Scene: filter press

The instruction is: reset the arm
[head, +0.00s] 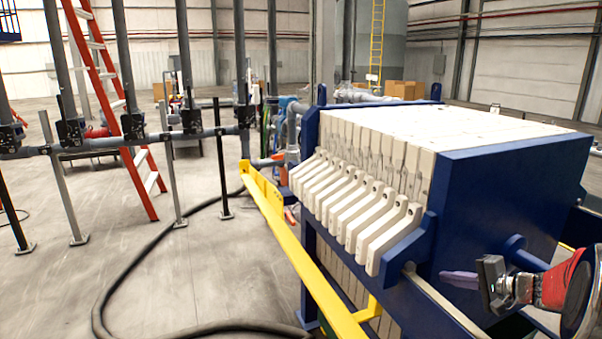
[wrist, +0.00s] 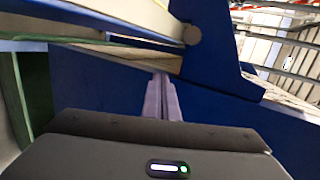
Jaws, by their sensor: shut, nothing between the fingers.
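My gripper (head: 462,280) is at the lower right of the head view, in front of the blue end plate (head: 500,205) of the filter press. Its purple fingers point left and look closed. In the wrist view the fingers (wrist: 161,98) lie together with nothing between them, against a blue surface of the press behind. I cannot tell whether the fingertips touch the press. The white filter plates (head: 375,160) stand in a packed row behind the blue end plate.
A yellow rail (head: 300,255) runs along the press's left side. A black hose (head: 150,255) curves over the floor. Grey pipes on stands (head: 190,135) and an orange ladder (head: 125,130) stand at left. The floor between the pipes and press is mostly open.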

